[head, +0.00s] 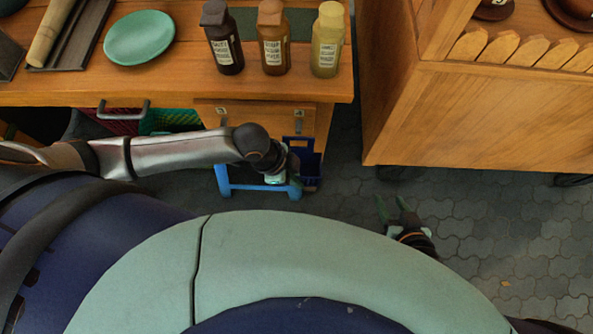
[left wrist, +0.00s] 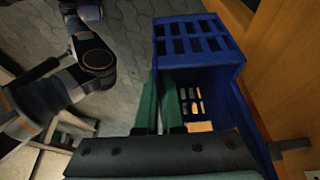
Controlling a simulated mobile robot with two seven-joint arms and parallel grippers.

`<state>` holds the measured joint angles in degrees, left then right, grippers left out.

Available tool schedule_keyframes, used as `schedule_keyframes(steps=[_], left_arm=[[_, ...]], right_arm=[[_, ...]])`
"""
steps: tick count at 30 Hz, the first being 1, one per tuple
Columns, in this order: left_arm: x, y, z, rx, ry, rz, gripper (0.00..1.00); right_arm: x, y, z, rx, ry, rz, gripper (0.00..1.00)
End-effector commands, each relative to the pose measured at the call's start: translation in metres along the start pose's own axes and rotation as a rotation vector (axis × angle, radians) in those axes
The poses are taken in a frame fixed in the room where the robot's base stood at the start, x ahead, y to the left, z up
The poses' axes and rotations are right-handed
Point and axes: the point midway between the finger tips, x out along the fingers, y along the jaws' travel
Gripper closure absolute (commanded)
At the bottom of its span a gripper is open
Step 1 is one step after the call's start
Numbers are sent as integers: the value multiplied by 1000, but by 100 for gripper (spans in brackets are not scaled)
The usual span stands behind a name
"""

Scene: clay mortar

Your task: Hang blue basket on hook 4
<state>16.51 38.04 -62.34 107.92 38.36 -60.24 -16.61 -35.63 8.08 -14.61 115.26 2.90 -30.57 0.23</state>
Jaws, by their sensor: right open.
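The dark blue basket (head: 311,168) is below the table's front edge, partly hidden by my left arm. In the left wrist view the basket (left wrist: 200,28) shows a slotted wall and an open inside. My left gripper (head: 288,184) is at the basket's near side. Its two green fingers (left wrist: 159,130) stand close together on either side of the basket's left wall, shut on it. A small label (head: 298,112) and another label (head: 221,111) are on the wooden front panel; their numbers are too small to read. A dark hook-like peg (left wrist: 290,145) sticks out of the wood beside the basket. My right gripper (head: 396,205) is open and empty.
The wooden table (head: 190,85) holds three bottles (head: 272,40) and a green plate (head: 139,38). A light blue frame (head: 250,188) is below the panel. A wooden cabinet (head: 480,120) stands at the right. Grey paving (head: 490,220) is clear in front of it.

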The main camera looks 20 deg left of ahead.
Motion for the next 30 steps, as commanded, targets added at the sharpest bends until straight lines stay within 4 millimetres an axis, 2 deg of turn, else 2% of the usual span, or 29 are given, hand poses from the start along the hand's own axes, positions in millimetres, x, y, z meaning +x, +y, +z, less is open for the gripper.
schedule_keyframes(steps=[19, 30], left_arm=[[4, -40, 2, 0, 0, -4, 100], [8, -52, 3, -2, 0, 0, 100]], right_arm=[[13, 5, 28, -3, -12, 4, 50], [9, 6, 22, -5, -9, 7, 50]])
